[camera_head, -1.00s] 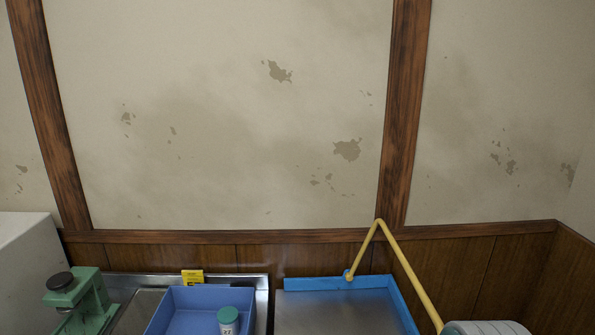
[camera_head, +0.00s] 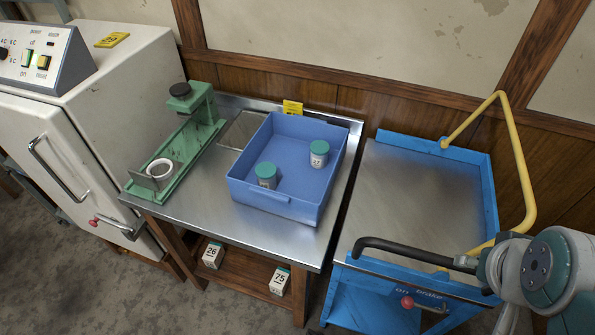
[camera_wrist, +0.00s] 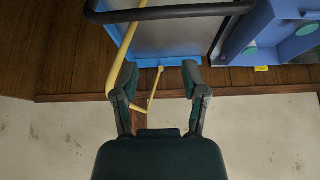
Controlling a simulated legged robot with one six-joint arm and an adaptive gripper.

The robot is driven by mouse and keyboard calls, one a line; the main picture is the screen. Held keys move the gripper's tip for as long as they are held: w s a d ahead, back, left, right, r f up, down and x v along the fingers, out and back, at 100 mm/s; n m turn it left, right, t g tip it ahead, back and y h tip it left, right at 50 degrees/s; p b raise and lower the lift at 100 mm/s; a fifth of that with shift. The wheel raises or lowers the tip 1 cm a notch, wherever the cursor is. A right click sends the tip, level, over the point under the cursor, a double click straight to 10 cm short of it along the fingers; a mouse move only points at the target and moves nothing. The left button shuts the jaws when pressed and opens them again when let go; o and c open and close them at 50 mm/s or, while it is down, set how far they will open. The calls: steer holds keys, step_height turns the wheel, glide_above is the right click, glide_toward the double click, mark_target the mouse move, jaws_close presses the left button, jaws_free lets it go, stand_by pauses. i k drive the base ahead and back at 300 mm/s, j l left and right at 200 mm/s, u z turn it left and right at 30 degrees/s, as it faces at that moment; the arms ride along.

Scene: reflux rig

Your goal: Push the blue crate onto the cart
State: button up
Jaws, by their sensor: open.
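The blue crate (camera_head: 270,205) sits on a steel-topped table (camera_head: 190,195), near its right edge. Two jars with green lids (camera_head: 319,155) stand inside it. The cart (camera_head: 415,195), with a blue frame and a grey metal top, stands to the right of the table; its top is empty. In the wrist view, the crate (camera_wrist: 262,22) is at the upper right and the cart top (camera_wrist: 165,38) at the upper middle. My gripper (camera_wrist: 160,82) is open and empty in the wrist view, fingers spread on either side of the cart's edge. In the head view only my arm shows at the right.
A green stand (camera_head: 185,145) occupies the table's left side. A white cabinet (camera_head: 110,110) stands further left. The cart has a yellow bent bar (camera_head: 522,165), a black handle (camera_head: 405,248) and a red knob (camera_head: 407,302). Small numbered boxes (camera_head: 279,280) sit on the table's lower shelf.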

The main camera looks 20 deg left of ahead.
mark_target(302, 193)
steer(key=k+j, duration=0.1)
steer(key=j, duration=1.55)
steer(key=i+j, duration=0.1)
steer(key=j, duration=0.45)
steer(key=u, duration=0.05)
